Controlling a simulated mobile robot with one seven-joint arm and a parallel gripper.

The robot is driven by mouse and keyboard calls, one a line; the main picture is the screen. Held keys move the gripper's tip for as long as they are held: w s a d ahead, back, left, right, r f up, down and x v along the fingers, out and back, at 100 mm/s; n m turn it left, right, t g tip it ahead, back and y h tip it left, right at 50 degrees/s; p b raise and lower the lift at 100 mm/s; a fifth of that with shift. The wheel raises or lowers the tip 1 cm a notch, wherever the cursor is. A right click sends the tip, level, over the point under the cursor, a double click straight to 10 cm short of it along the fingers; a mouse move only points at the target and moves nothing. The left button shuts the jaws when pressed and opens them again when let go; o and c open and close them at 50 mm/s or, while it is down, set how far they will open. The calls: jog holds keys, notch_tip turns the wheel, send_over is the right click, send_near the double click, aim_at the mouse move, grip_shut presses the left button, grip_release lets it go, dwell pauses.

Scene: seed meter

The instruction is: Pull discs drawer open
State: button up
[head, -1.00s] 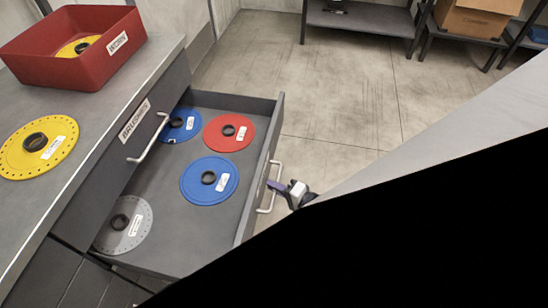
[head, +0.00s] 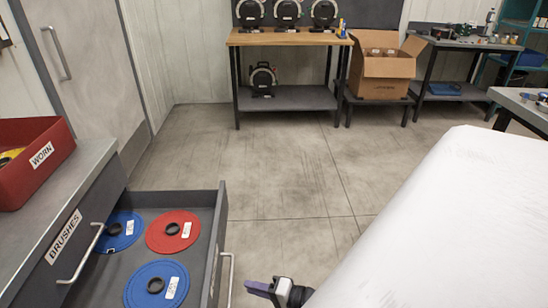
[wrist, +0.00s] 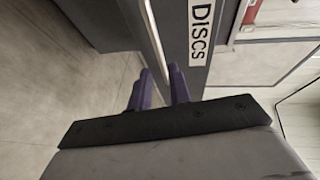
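The discs drawer (head: 207,235) stands pulled well out of the grey bench, showing blue and red discs inside. Its front, with a white DISCS label (wrist: 201,33), and its pale bar handle (wrist: 155,35) show in the wrist view. The handle (head: 226,280) also shows in the head view. My gripper (head: 262,289) is just right of the handle, with a visible gap between them. In the wrist view my two purple fingers (wrist: 162,88) are spread apart with nothing between their tips, pointing toward the handle.
The closed BRUSHES drawer (head: 72,240) and its handle (head: 85,255) are left of the open drawer. A wooden-topped table (head: 290,40) and an open cardboard box (head: 388,68) stand at the back. The floor between is clear.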

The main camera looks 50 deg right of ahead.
jog(key=v, duration=0.5)
jog(key=shift+s+b, duration=0.35)
jog(key=shift+s, duration=0.05)
jog(key=shift+d, duration=0.1)
